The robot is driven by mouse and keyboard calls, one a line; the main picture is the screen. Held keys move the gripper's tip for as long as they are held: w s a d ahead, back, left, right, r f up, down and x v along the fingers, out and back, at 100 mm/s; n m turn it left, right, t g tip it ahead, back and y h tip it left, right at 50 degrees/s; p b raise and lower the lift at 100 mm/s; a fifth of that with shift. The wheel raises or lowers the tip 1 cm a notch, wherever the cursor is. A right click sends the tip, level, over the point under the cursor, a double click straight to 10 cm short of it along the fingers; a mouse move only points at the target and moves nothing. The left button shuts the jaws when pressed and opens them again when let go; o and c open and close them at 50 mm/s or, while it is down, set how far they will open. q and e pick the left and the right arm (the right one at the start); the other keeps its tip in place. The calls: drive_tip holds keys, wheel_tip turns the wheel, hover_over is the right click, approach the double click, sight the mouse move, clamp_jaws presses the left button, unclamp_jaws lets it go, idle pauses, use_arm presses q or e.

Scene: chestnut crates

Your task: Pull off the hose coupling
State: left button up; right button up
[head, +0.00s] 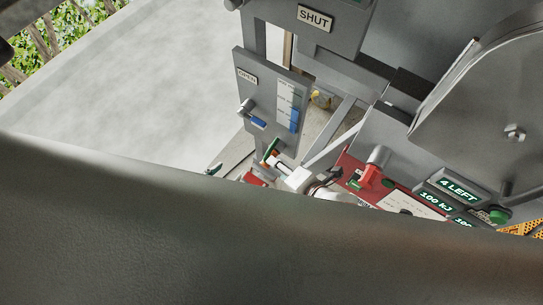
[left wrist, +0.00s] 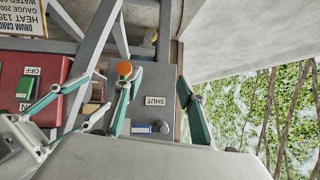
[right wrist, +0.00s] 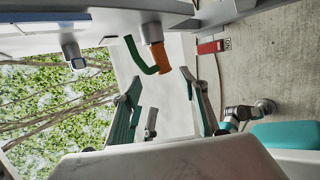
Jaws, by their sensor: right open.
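An orange cylinder (right wrist: 153,54) with a curved green piece beside it sticks out of a grey body in the right wrist view. It looks like the hose coupling. A small green and orange part in the head view (head: 270,151) and a round orange end in the left wrist view (left wrist: 123,69) look like the same thing. My left gripper (left wrist: 155,80) is open and empty, one finger close beside the orange end. My right gripper (right wrist: 160,80) is open and empty, with the orange cylinder ahead of its fingertips. I cannot tell whether either touches it.
A grey plate marked OPEN (head: 250,92) and a grey box marked SHUT (head: 345,25) stand close by. A red box (left wrist: 52,85) with a green switch is beside them. My own arm hides the lower head view. Bare pale floor (head: 150,90) lies at left, with foliage beyond.

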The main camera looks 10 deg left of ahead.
sight(271, 155)
drive_tip(key=shift+n, duration=0.8)
drive_tip(key=b+x, duration=0.2)
drive_tip(key=x, duration=0.6)
drive_tip(key=shift+f, duration=0.35)
clamp_jaws()
drive_tip(key=shift+s+a+r, duration=0.1)
drive_tip(key=shift+s+a, duration=0.05)
drive_tip(key=shift+s, duration=0.15)
drive_tip(key=shift+s, duration=0.2)
